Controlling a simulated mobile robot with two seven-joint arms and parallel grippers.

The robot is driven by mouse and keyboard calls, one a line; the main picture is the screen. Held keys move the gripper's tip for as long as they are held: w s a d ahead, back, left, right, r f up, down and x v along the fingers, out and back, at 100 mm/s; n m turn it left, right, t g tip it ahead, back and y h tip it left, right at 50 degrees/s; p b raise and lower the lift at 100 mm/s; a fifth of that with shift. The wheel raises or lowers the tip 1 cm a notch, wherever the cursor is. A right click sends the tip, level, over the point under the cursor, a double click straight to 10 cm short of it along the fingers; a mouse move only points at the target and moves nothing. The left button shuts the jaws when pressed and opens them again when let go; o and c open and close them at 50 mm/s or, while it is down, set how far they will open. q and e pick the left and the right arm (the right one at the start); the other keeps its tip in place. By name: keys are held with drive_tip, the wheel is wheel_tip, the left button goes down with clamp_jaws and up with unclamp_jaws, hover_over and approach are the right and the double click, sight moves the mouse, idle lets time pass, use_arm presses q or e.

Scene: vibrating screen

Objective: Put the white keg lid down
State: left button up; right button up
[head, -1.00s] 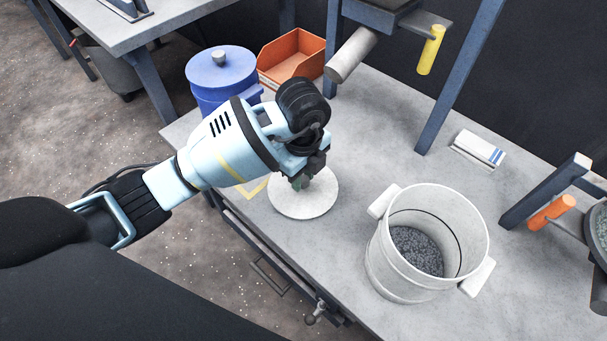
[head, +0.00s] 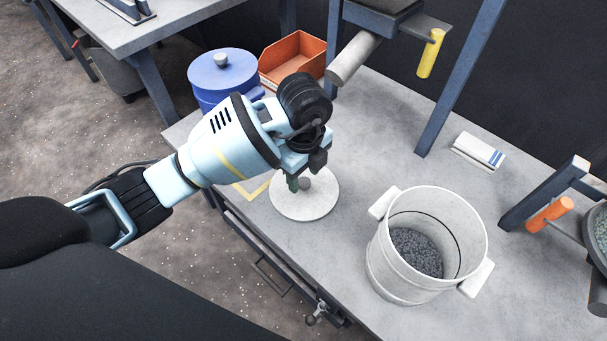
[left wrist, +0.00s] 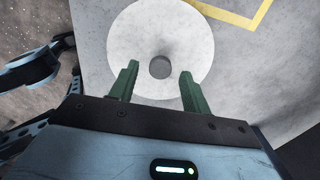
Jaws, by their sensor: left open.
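The white keg lid (head: 311,208) lies flat on the grey bench top, left of the white keg (head: 405,268). Its grey knob points up. In the left wrist view the lid (left wrist: 185,35) shows as a pale disc with its knob (left wrist: 159,67) between and just beyond the two green fingers. My left gripper (head: 299,183) is just above the lid at the knob; in the left wrist view (left wrist: 160,80) its fingers are spread wide and apart from the knob. The keg is open at the top, with dark grey granules (head: 416,252) inside. My right gripper is not in view.
A blue lidded keg (head: 222,80) and an orange bin (head: 293,59) stand behind my left arm. A blue frame with a yellow handle (head: 431,53) rises at the back. A yellow marking (head: 250,192) lies left of the lid.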

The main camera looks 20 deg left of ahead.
sight(304, 182)
use_arm(q)
wheel_tip(304, 182, up, 11)
drive_tip(key=p, duration=0.3)
drive_tip(key=shift+p, duration=0.3)
drive_tip(key=shift+f, duration=0.15)
